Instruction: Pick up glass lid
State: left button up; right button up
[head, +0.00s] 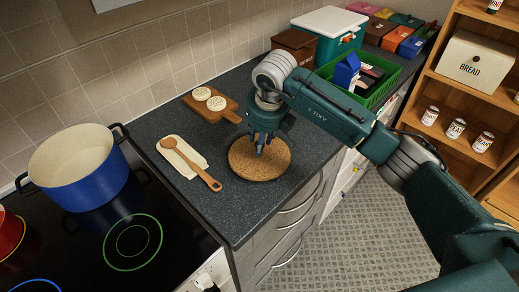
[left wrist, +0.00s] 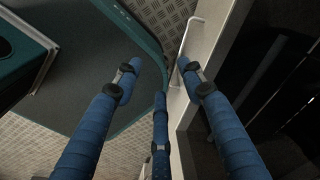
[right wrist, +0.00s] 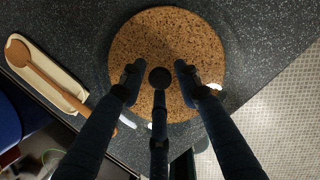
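The glass lid (right wrist: 117,38) is clear and hard to see. It lies over a round cork mat (right wrist: 190,35), and its faint rim shows around the cork in the right wrist view. Its dark round knob (right wrist: 160,77) is in the middle. The cork mat (head: 243,166) also shows on the counter in the head view. My right gripper (head: 261,147) points down over it. In the right wrist view its fingers (right wrist: 157,70) are spread around the knob, with gaps on both sides. My left gripper (left wrist: 158,66) is open and empty, away from the lid.
A wooden spoon (head: 190,162) on a pale rest and a board (head: 211,104) with two round pale items lie nearby. A blue pot (head: 82,180) stands on the hob. A green crate (head: 376,88) is behind my right arm. The counter edge is close to the cork.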

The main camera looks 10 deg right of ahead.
grip_shut()
